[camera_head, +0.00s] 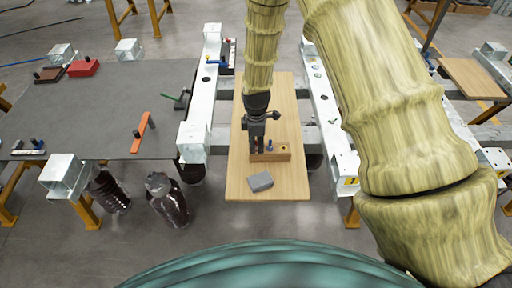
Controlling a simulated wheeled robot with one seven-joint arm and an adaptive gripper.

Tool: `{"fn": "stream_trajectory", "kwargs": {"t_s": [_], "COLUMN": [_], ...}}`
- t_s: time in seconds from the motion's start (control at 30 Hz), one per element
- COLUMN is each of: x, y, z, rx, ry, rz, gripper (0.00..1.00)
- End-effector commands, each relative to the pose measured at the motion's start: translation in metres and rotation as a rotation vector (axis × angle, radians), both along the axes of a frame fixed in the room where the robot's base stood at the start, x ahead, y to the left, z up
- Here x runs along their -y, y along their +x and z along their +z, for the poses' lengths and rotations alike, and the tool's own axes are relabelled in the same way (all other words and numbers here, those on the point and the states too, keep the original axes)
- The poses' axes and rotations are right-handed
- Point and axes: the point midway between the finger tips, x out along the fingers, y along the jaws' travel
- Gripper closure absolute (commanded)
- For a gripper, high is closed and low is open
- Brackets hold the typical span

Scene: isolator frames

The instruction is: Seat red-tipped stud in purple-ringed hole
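My gripper (257,148) points down over a small wooden block (270,157) on the plywood board, its fingertips at the block's left part. I cannot tell whether the fingers hold anything. A blue-tipped stud (269,145) stands on the block just right of the fingers, and a yellow-ringed hole (284,148) shows at the block's right end. No red-tipped stud or purple-ringed hole can be made out; the gripper covers the block's left part.
The plywood board (237,185) lies between two pale metal beams (197,125). A grey block (260,182) lies in front of the wooden block. A dark table (90,110) at left bears an orange bar (143,132) and a red box (84,68). Dark ribbed cylinders (167,200) stand at lower left.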

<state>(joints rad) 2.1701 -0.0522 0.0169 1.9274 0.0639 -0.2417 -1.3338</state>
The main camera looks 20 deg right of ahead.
Motion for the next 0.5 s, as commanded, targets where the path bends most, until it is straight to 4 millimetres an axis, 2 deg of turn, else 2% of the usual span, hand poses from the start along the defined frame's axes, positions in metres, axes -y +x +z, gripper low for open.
{"fn": "stream_trajectory", "kwargs": {"t_s": [0.03,0.13,0.17,0.5], "x": [-0.0001,-0.0001,-0.0001,-0.0001], "y": [-0.0001,-0.0001,-0.0001,-0.0002], "z": [0.0,0.0,0.0001,0.0002], "rx": [0.0,0.0,0.0,0.0], "ry": [0.0,0.0,0.0,0.0], "rz": [0.0,0.0,0.0,0.0], "gripper": [0.79,0.98,1.0,1.0]}}
